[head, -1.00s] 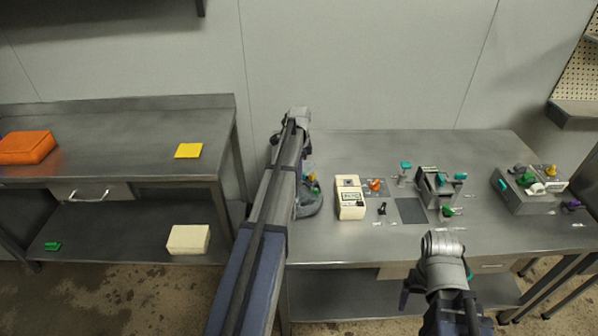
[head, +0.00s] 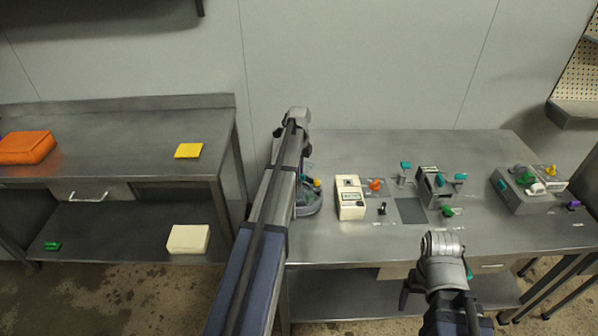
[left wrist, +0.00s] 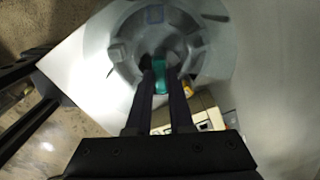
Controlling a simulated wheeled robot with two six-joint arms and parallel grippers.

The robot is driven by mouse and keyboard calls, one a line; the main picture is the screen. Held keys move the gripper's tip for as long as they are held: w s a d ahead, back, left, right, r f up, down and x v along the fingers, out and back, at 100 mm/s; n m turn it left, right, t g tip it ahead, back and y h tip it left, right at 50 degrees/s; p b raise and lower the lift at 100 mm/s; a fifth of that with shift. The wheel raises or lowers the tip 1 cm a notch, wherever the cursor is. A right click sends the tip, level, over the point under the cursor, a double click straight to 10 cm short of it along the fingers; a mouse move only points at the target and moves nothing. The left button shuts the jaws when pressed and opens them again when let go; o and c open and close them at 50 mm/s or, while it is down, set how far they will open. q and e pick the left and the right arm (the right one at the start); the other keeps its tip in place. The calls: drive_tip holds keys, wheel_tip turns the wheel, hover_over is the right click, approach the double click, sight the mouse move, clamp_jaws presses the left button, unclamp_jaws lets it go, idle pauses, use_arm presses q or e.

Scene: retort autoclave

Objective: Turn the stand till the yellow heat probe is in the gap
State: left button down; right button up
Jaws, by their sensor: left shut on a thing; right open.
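The round grey stand (head: 309,208) is at the left end of the right table, partly hidden behind my left arm. In the left wrist view the stand (left wrist: 118,52) shows a ring with raised blocks around it. My left gripper (left wrist: 160,70) points down over the stand and is shut on a teal piece (left wrist: 160,82) there. A yellow part, likely the heat probe (left wrist: 188,89), shows just right of the fingers; it also shows in the head view (head: 317,183). I cannot make out the gap. My right gripper (head: 437,285) is open, in front of the table's edge.
Right of the stand are a cream box (head: 350,198), an orange piece (head: 375,185), a black piece (head: 382,208) and a grey fixture (head: 432,185) with teal parts. A grey block (head: 520,198) with coloured pieces is further right. The table's back middle is clear.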

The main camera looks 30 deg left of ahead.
use_arm(q)
drive_tip(key=shift+m, duration=1.2)
drive_tip(key=c, duration=0.8)
unclamp_jaws()
drive_tip(key=shift+r, duration=0.1)
wheel_tip(320, 180, up, 8)
drive_tip(key=p, duration=0.8)
drive_tip(key=shift+f, duration=0.2)
